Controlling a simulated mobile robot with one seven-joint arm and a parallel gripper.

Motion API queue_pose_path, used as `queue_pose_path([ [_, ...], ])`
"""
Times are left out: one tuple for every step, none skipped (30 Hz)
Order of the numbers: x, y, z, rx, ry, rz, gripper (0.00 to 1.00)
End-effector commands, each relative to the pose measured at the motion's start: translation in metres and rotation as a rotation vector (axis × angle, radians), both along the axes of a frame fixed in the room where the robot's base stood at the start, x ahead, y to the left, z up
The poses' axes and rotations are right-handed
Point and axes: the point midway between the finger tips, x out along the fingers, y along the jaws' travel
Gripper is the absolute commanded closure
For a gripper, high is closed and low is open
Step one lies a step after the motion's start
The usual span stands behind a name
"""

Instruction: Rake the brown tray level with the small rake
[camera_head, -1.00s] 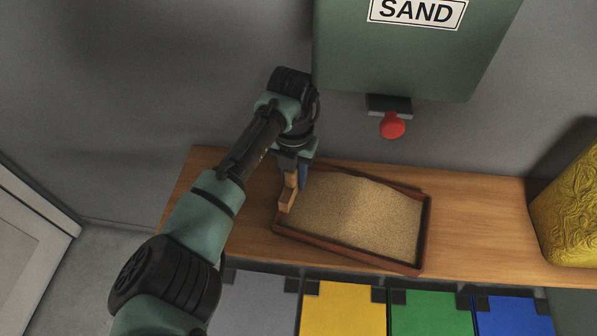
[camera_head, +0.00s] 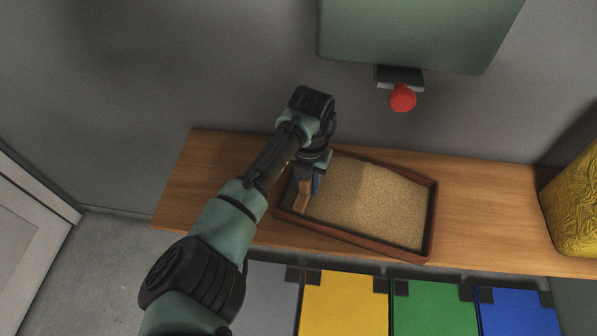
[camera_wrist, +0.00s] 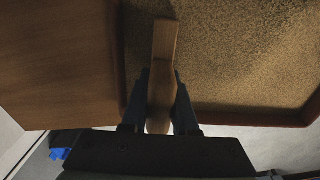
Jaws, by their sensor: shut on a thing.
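The brown tray (camera_head: 432,222) sits on the wooden bench, filled with sand (camera_head: 368,200). The sand looks higher toward the middle and right, with a lower edge at the left. My gripper (camera_head: 310,182) is shut on the small wooden rake (camera_head: 302,200), over the left end of the tray. In the wrist view the rake (camera_wrist: 162,75) stands between the two fingers (camera_wrist: 160,112), just inside the tray's wall. Whether the rake's head touches the sand cannot be told.
A green sand dispenser (camera_head: 415,35) with a red knob (camera_head: 402,98) hangs above the back of the bench (camera_head: 480,210). A yellow textured object (camera_head: 575,215) stands at the right. Coloured panels (camera_head: 345,300) line the bench front.

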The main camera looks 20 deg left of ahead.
Motion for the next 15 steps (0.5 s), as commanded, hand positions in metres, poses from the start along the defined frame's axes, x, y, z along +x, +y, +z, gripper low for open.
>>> queue_pose_path([
  [-0.001, -0.007, 0.004, -0.002, 0.001, -0.002, 1.00],
  [0.000, -0.010, 0.002, -0.001, 0.000, -0.003, 1.00],
  [0.000, -0.015, 0.002, -0.001, -0.001, -0.002, 1.00],
  [0.000, -0.019, 0.002, -0.001, -0.001, -0.003, 1.00],
  [0.000, -0.023, 0.002, -0.001, -0.001, -0.004, 1.00],
  [0.000, -0.028, 0.002, -0.001, -0.001, -0.004, 1.00],
  [-0.001, -0.031, 0.001, -0.001, 0.000, -0.003, 1.00],
  [-0.001, -0.035, 0.001, -0.001, 0.000, -0.004, 1.00],
  [-0.001, -0.039, 0.001, 0.000, -0.001, -0.003, 1.00],
  [-0.001, -0.043, 0.001, 0.000, 0.000, -0.002, 1.00],
  [-0.001, -0.046, 0.001, 0.000, 0.000, -0.003, 1.00],
  [-0.001, -0.051, 0.001, 0.000, 0.000, -0.004, 1.00],
  [-0.001, -0.055, 0.001, 0.000, 0.000, -0.003, 1.00],
  [-0.001, -0.059, 0.001, 0.000, 0.000, -0.003, 1.00],
  [-0.001, -0.063, 0.001, 0.000, 0.000, -0.004, 1.00],
])
